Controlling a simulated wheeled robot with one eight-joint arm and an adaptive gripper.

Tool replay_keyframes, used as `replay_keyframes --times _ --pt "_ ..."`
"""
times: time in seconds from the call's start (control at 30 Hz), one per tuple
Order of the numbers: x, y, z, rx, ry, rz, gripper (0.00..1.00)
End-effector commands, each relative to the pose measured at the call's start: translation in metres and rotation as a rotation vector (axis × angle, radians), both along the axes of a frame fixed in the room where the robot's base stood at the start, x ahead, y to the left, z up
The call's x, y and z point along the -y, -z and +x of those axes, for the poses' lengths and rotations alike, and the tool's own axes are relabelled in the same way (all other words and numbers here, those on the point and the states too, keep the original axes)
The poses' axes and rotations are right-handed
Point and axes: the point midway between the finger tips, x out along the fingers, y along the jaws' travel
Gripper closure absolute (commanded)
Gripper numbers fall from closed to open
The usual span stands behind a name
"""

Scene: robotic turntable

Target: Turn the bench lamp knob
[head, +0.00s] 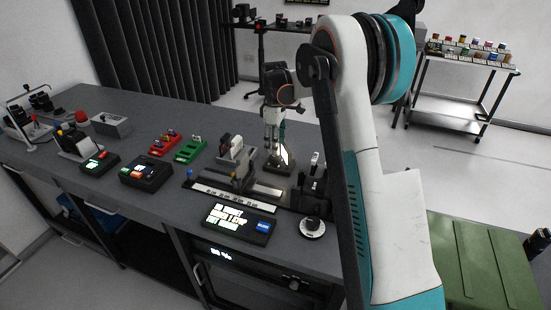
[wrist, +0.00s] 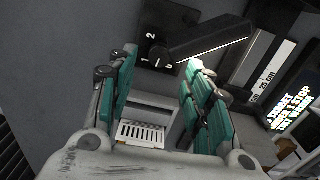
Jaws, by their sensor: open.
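The numbered black plate (wrist: 158,22) lies beyond my fingertips in the wrist view, with white marks such as 1 and 2. A dark bar with a white line (wrist: 208,42) extends right from it; it looks like the knob's pointer, though I cannot be sure. My gripper (wrist: 161,60) is open and empty, its teal-padded fingers spread, the right fingertip close to the bar. I cannot tell whether they touch. In the head view my gripper (head: 273,138) points down over the bench's back right, above a dark base (head: 278,166) with a bright white patch.
A round dial (head: 312,228) sits at the front right edge. Red (head: 163,144) and green (head: 188,150) racks are to the left. Bare grey bench (head: 140,98) lies behind them.

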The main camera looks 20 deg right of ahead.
Motion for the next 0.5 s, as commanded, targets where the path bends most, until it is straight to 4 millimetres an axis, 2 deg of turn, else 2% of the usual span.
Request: replay_keyframes --times 0.03,0.2,0.5 --pt "0.000 0.013 0.000 0.000 0.000 0.000 0.54" --pt "0.001 0.039 0.001 0.000 0.001 0.000 0.54" --pt "0.001 0.056 0.001 0.000 0.001 0.000 0.54"
